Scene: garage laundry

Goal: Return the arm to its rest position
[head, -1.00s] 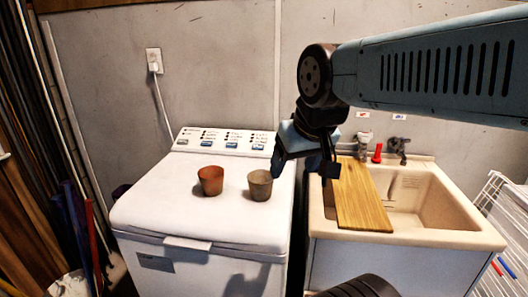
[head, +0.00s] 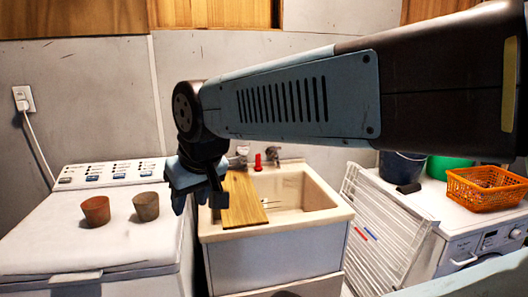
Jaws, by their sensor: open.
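My arm reaches in from the right across the upper part of the head view. My gripper (head: 198,204) hangs from its end, fingers pointing down, in front of the gap between the white washing machine and the sink. Its fingers are apart with nothing visible between them. It looks apart from the pots and the cutting board, and it hides part of the board's left side.
A terracotta pot (head: 96,211) and a grey-brown pot (head: 146,206) stand on the washing machine (head: 60,240). A wooden board (head: 240,200) lies across the sink (head: 318,213). At right are a white rack (head: 385,235), an orange basket (head: 485,188), and blue (head: 403,167) and green (head: 450,168) containers.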

